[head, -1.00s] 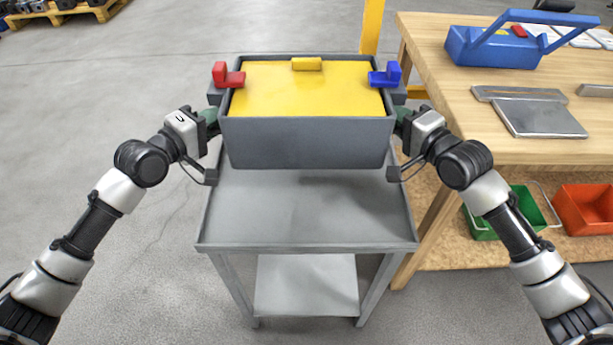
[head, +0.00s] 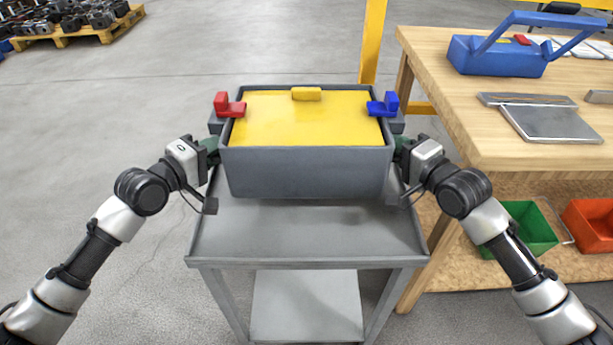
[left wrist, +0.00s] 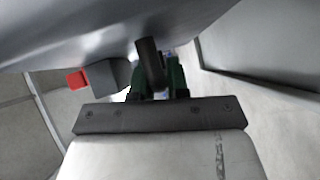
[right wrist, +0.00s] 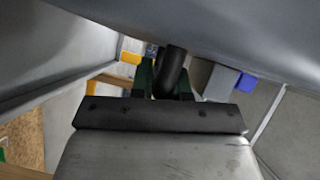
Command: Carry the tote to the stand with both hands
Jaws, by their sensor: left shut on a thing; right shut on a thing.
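The grey tote (head: 305,172) is upright in the head view, with a yellow top surface inside, a red piece at its left and a blue piece at its right. My left gripper (head: 210,146) is at its left side and my right gripper (head: 402,146) at its right side. In the left wrist view the green fingers are shut around a dark bar (left wrist: 150,62) of the tote. The right wrist view shows the same on the other bar (right wrist: 172,70). The grey metal stand (head: 300,250) is below the tote; the tote looks held above its top, but the gap is hard to judge.
A wooden workbench (head: 480,145) stands close to the right of the stand, with a blue toolbox (head: 490,57) on it. Green (head: 530,230) and red (head: 590,225) bins sit on its lower shelf. A yellow post (head: 372,45) is behind.

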